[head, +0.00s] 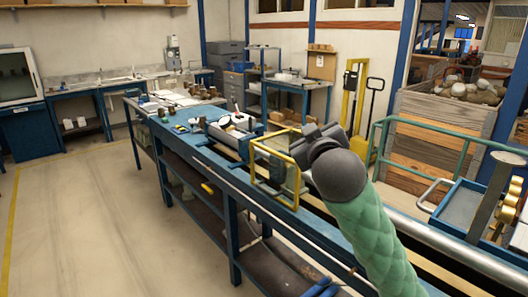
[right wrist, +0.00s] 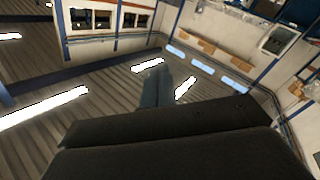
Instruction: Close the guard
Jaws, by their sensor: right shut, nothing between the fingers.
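The guard (head: 277,184) is a yellow frame with see-through panels, standing on the long blue bench in the middle of the head view. How far it stands open I cannot tell. My right arm comes in from the lower right, and its gripper (head: 312,132) is at the guard's upper right, partly hidden behind my grey wrist joint. It is shut and empty; whether it touches the frame is unclear. The right wrist view looks up at ceiling and walls and does not show the guard. My left gripper is not in view.
The blue bench (head: 205,160) carries a blue device (head: 232,137) and small tools left of the guard. A metal pipe (head: 450,255) runs along the right side. A blue tray (head: 465,215) is at the far right. The floor at left is clear.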

